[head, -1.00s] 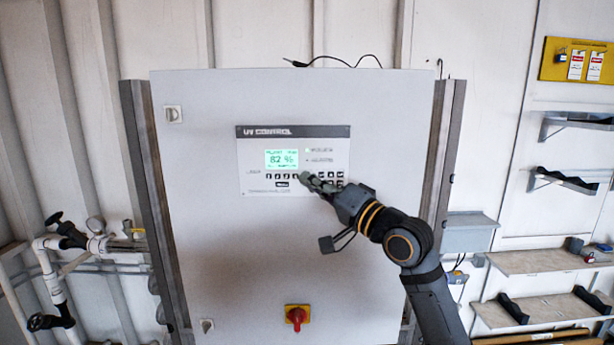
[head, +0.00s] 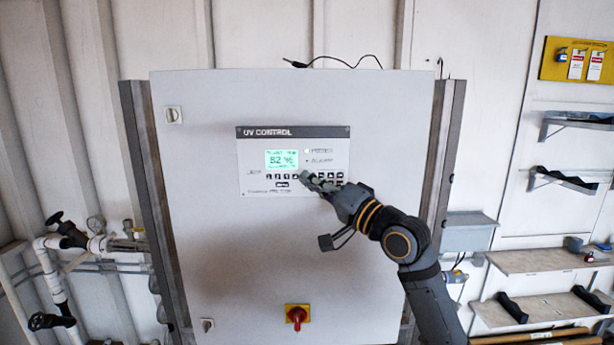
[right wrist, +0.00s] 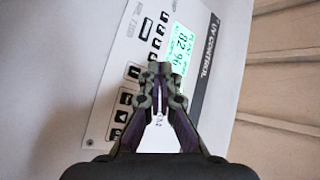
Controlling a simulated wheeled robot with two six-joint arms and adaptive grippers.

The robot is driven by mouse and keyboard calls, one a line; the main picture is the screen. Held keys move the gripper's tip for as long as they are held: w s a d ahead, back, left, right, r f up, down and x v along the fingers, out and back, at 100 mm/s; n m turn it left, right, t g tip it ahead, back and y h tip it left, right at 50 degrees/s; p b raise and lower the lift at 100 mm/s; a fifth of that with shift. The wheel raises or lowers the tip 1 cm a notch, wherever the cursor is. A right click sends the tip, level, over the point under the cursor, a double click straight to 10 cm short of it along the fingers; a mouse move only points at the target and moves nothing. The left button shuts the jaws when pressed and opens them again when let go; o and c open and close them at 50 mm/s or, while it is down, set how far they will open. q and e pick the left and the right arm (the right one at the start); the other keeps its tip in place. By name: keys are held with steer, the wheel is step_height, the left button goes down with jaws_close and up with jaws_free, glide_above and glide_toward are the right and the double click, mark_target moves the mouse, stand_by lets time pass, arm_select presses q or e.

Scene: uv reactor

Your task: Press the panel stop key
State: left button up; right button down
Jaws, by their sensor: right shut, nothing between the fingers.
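The UV control panel (head: 255,150) is set in the front of a grey cabinet, with a lit green display (head: 281,159) reading about 82 % and rows of small dark keys (head: 281,177) below it. The key labels are too small to tell which one is stop. My right gripper (head: 306,177) is shut and empty, its tips in front of the key rows at their middle, hiding some keys. In the right wrist view the shut fingertips (right wrist: 160,70) lie over the panel between the display (right wrist: 181,45) and the keys (right wrist: 126,98). I cannot tell whether they touch. My left gripper is out of view.
A red rotary switch (head: 297,315) on a yellow plate sits low on the cabinet door (head: 230,250). Pipes with valves (head: 60,245) stand at the left. Shelves (head: 545,260) and a yellow tag board (head: 577,60) are at the right.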

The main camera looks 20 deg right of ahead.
steer(key=shift+w, duration=0.25)
steer(key=shift+s, duration=0.1)
stand_by(0.3)
steer(key=shift+s+a, duration=0.15)
steer(key=shift+s, duration=0.45)
steer(key=s, duration=0.2)
steer(key=s+a, duration=0.1)
steer(key=s, duration=0.1)
steer(key=shift+s+a+p, duration=0.2)
steer(key=shift+s+p, duration=0.15)
steer(key=shift+f, duration=0.1)
stand_by(0.3)
